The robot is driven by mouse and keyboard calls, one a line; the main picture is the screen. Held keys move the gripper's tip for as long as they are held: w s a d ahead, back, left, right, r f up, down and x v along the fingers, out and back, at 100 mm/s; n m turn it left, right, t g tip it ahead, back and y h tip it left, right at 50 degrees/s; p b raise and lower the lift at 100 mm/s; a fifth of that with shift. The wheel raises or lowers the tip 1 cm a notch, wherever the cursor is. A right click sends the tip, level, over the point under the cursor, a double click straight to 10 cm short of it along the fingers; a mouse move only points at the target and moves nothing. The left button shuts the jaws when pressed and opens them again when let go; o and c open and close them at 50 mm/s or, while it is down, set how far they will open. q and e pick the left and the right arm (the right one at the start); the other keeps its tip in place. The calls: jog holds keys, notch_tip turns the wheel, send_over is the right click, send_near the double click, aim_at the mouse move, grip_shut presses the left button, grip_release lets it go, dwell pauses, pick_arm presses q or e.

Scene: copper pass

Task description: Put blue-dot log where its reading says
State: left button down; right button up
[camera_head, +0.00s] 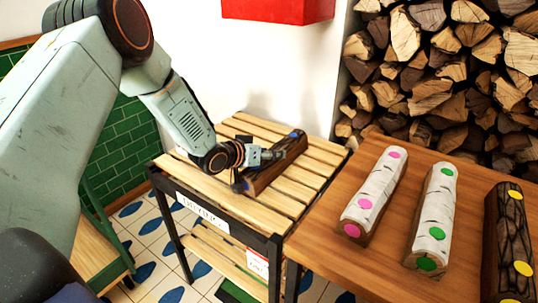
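The blue-dot log (284,158) is dark brown and lies on a slatted wooden rack (309,184). A blue dot shows near its far end, and a bluish spot shows at its near end. My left gripper (256,168) is at the near part of this log, its fingers close against it. The gripper covers part of the log, and whether the fingers grip it cannot be told. A white label (202,213) on the rack's front rail seems to read "DRYING", though the letters are small. No reading device shows. My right gripper is not in view.
A brown table (390,260) at right holds a pink-dot white log (375,190), a green-dot white log (434,215) and a dark yellow-dot log (510,240). Stacked firewood (450,80) stands behind. A red box (278,8) hangs above. The rack's right slats are bare.

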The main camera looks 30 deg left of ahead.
pick_arm(q)
jog(key=c, duration=0.8)
grip_release()
jog(key=shift+f, duration=0.1)
jog(key=shift+o, duration=1.4)
jog(key=shift+a, duration=0.1)
jog(key=p+v, duration=0.4)
jog(key=v, duration=0.6)
jog(key=shift+r+p, duration=0.25)
jog(key=shift+p, duration=0.1)
jog(key=shift+p+v, duration=0.45)
jog(key=shift+v, duration=0.45)
jog(key=shift+f, duration=0.1)
